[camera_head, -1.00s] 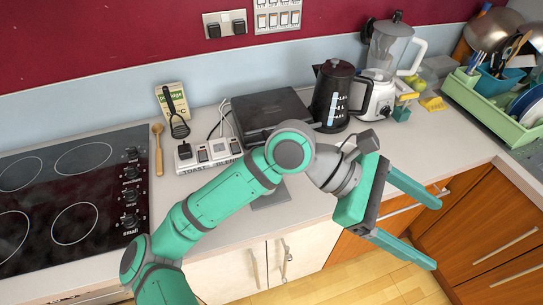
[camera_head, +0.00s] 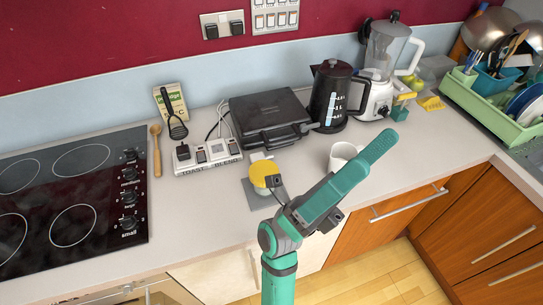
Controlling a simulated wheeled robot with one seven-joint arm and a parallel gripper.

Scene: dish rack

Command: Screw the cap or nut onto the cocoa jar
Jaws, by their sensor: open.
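A small round object with a yellow top (camera_head: 263,175) is on the counter, at the edge of a grey mat (camera_head: 254,197). A pale piece (camera_head: 260,157) shows just behind it. I cannot tell which of these is the cocoa jar and which its cap, and no label can be read. My gripper (camera_head: 380,150) is open, seen nearly edge-on with its fingers pointing up and right. It appears empty. Its wrist end is just right of the yellow-topped object and hides part of the mat.
A white mug (camera_head: 342,154) stands behind my fingers. A black grill (camera_head: 270,115), kettle (camera_head: 331,98) and blender (camera_head: 385,60) stand at the back. A switch box (camera_head: 207,155) and hob (camera_head: 75,190) are left; a green dish rack (camera_head: 495,112) is right. Counter is clear left of the mat.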

